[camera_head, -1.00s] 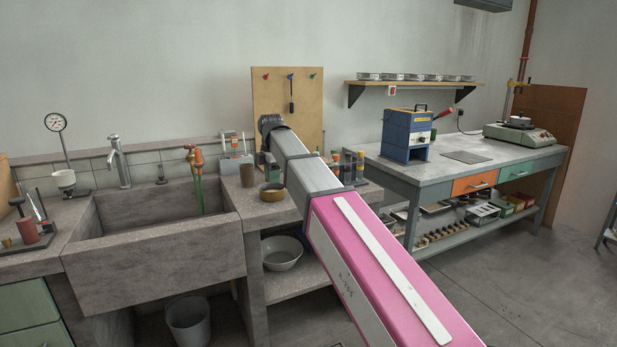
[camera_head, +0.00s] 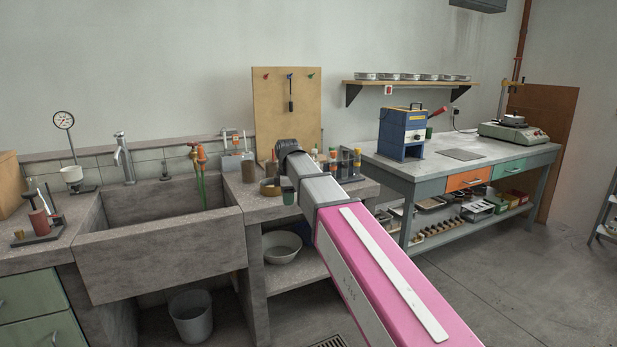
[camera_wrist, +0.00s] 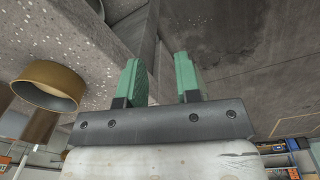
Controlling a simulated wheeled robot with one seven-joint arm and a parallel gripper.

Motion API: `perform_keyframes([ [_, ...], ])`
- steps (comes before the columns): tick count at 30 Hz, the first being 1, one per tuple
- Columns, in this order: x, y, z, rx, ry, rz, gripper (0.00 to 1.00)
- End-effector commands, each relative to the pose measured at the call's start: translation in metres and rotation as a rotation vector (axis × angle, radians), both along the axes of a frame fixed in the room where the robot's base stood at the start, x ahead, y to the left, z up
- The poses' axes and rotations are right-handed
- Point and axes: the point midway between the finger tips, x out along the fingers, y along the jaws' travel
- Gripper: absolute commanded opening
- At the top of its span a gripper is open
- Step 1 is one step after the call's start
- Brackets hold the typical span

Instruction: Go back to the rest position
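My gripper (camera_wrist: 159,80) shows in the wrist view with its two green fingers well apart and nothing between them. In the head view my pink and grey arm reaches forward over the bench (camera_head: 262,207) right of the sink. A small green piece beside the arm's far end looks like a fingertip; the rest of the gripper is hidden. A brass-coloured bowl (camera_head: 268,189) stands on the bench just left of it. The bowl also shows left of the fingers in the wrist view (camera_wrist: 45,84), apart from them.
A concrete sink (camera_head: 165,262) with a tap is at left. A second table (camera_head: 440,166) holds a blue machine (camera_head: 403,134).

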Motion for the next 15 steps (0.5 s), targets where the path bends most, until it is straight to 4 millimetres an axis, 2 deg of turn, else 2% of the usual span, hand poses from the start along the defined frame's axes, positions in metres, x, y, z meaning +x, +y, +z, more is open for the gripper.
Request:
perform_keyframes([
  [8, -0.029, -0.073, -0.09, 0.006, 0.017, -0.381, 0.31],
  [15, -0.072, -0.145, -0.174, 0.013, 0.029, -0.812, 0.31],
])
